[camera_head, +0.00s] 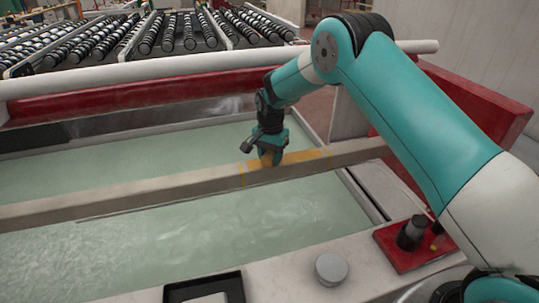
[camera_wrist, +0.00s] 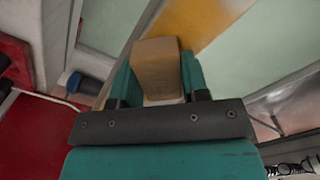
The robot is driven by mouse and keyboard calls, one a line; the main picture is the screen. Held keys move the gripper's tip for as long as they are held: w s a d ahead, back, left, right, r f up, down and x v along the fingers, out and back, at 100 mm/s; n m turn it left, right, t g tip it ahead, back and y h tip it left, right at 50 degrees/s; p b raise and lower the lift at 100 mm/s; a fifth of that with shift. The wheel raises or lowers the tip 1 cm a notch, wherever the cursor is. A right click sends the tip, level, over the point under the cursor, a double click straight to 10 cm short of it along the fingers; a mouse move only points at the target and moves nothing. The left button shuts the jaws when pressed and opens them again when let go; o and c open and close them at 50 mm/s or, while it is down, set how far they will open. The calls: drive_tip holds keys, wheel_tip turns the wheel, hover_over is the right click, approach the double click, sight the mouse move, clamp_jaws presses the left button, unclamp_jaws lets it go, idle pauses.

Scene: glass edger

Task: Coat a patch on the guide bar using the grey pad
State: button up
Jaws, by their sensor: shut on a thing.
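The guide bar (camera_head: 120,198) is a long pale beam running across the water-filled basin. An orange-yellow patch (camera_head: 303,156) lies on its right part and also shows in the wrist view (camera_wrist: 208,22). My gripper (camera_head: 268,155) points down at the bar, at the patch. It is shut on a block-shaped pad (camera_wrist: 158,66), which looks tan-brown rather than grey in the wrist view. The pad sits between both fingers and its end is over the patch. Whether it touches the bar is hard to tell.
Greenish water (camera_head: 220,230) lies on both sides of the bar. On the near ledge are a black tray (camera_head: 237,286), a grey round lid (camera_head: 331,268) and a red plate (camera_head: 398,262) with a black cylinder (camera_head: 411,232). A red-and-white rail (camera_head: 150,98) and rollers stand behind.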

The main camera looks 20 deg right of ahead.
drive_tip(key=shift+r+p, duration=2)
drive_tip(key=shift+r, duration=1)
